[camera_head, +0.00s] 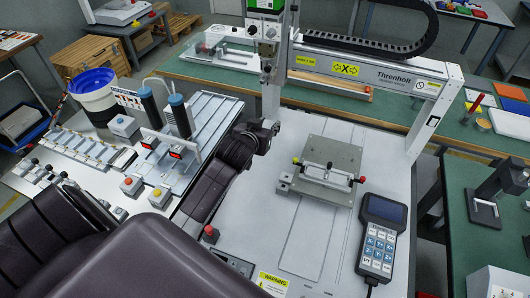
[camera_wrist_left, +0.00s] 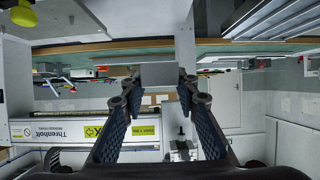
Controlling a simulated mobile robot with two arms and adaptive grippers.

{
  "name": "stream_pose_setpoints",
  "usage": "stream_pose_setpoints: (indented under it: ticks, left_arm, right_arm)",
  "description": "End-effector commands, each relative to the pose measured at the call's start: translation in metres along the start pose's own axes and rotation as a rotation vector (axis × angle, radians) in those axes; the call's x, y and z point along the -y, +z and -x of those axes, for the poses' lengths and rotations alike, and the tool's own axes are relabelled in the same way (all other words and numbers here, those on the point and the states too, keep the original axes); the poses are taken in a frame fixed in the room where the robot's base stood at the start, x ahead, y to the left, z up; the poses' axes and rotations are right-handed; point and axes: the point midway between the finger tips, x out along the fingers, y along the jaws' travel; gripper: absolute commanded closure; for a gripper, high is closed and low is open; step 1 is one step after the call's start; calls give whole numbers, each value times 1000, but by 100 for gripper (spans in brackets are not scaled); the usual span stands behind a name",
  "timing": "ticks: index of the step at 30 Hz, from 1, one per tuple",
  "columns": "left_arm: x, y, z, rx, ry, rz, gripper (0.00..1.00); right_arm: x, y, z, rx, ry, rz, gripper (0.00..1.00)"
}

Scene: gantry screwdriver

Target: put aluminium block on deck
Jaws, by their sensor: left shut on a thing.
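My left gripper (camera_head: 270,130) is over the back left part of the white deck (camera_head: 255,230), near the left gantry post. In the left wrist view, which looks upside down, its fingers (camera_wrist_left: 158,88) are shut on a plain grey aluminium block (camera_wrist_left: 158,74). The block appears held clear of any surface. In the head view the block is small and largely hidden by the gripper. A grey fixture plate (camera_head: 334,154) with a clamp bar (camera_head: 328,176) and yellow and red knobs sits on the deck to the right of the gripper. My right gripper is not in view.
The gantry beam (camera_head: 345,70) spans behind the deck. A handheld pendant (camera_head: 382,238) lies at the deck's front right. Two dark cylinders with blue caps (camera_head: 178,115) stand left of my arm. A red button (camera_head: 210,233) is near the front. The deck's front middle is clear.

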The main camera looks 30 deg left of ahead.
Motion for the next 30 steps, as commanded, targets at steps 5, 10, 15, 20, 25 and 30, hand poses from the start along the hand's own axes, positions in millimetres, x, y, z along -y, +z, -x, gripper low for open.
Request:
stream_pose_setpoints:
  ticks: [5,10,15,20,25,30]
  left_arm:
    - [0,47,-22,4,-1,0,98]
    - [0,79,-38,1,0,1,98]
    - [0,92,-45,-2,0,1,98]
    - [0,112,-54,0,0,2,98]
    - [0,127,-62,-2,0,0,98]
    - [0,127,-62,-4,1,0,98]
  right_arm:
    - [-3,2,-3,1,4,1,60]
    - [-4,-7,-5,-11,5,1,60]
    - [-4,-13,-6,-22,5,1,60]
    - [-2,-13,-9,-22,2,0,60]
    - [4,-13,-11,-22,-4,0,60]
    - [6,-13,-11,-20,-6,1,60]
